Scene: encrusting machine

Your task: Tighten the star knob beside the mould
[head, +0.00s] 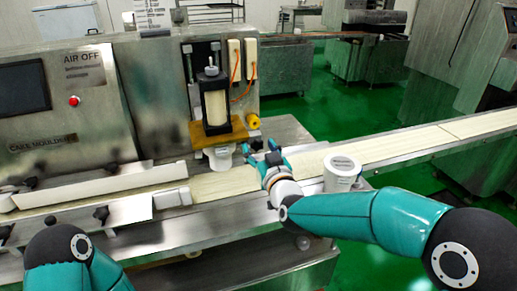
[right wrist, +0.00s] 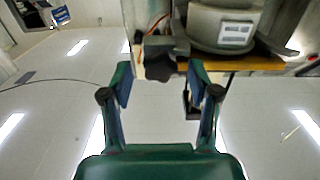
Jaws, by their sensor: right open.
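The mould (head: 220,157) is a pale round part under the amber plate (head: 205,136) of the machine head, above the belt. In the right wrist view a grey round part with a white label (right wrist: 222,28) is at the top. A dark lobed knob (right wrist: 158,68), apparently the star knob, shows beside it, ahead of my fingers and left of centre between them. In the head view I cannot make out this knob clearly near my fingers. My right gripper (head: 262,153) is open and empty, just right of the mould; it also shows in the right wrist view (right wrist: 163,75). My left gripper is out of view.
A yellow knob (head: 253,121) sits right of the amber plate. A white labelled tub (head: 342,173) stands by the belt (head: 390,144), close to my right forearm. Other black knobs (head: 102,213) line the left guide rails. Orange cables (head: 237,66) hang beside the head.

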